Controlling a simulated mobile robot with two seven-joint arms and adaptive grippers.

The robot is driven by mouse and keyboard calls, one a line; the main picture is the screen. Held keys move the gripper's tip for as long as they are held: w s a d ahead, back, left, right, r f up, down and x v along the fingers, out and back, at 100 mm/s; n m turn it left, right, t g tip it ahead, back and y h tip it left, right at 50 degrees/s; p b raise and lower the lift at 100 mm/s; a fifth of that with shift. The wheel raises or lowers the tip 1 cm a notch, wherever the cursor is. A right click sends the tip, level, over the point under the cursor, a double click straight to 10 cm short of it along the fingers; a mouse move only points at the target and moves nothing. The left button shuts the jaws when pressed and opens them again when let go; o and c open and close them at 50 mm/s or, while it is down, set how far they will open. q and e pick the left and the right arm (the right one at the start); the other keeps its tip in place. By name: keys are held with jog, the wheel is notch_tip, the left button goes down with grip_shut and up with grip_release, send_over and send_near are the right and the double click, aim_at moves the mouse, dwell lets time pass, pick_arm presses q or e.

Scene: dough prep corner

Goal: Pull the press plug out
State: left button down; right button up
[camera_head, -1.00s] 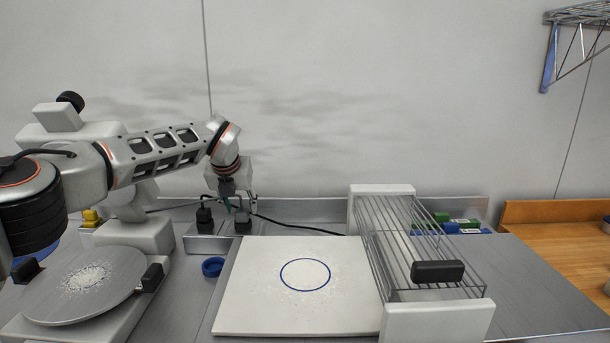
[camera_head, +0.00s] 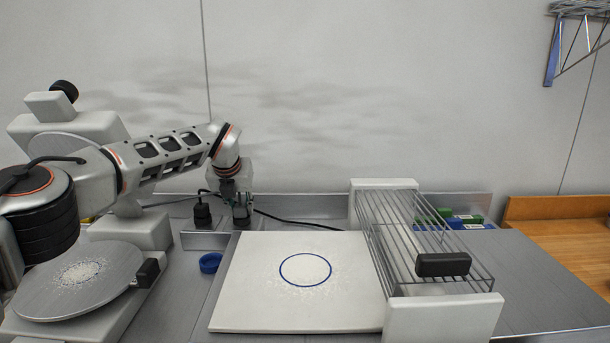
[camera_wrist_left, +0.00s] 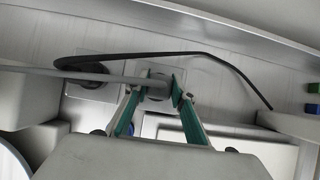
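Two black plugs stand side by side on a metal socket strip (camera_head: 205,241) at the back wall. The left plug (camera_head: 203,217) is free and shows as a dark shape in the wrist view (camera_wrist_left: 90,80). My left gripper (camera_head: 242,213) is down at the right plug (camera_head: 242,223). In the wrist view its teal fingers (camera_wrist_left: 160,84) lean inward, one on each side of this plug, and appear shut on it. A grey cord (camera_wrist_left: 60,73) runs from the left to between the fingertips. The plug's lower part is partly hidden. My right gripper is out of view.
The press (camera_head: 150,229) with its round floured plate (camera_head: 112,290) stands at left. A black cord (camera_head: 290,222) runs right along the wall. A blue ring (camera_head: 210,263), a white board (camera_head: 240,312) and a wire rack (camera_head: 390,240) occupy the counter.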

aim_at(240, 205)
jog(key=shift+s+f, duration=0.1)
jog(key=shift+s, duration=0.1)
pick_arm(q)
jog(key=shift+r, duration=0.1)
jog(key=shift+r, duration=0.55)
jog(key=shift+r+p, duration=0.35)
jog(key=shift+r, duration=0.75)
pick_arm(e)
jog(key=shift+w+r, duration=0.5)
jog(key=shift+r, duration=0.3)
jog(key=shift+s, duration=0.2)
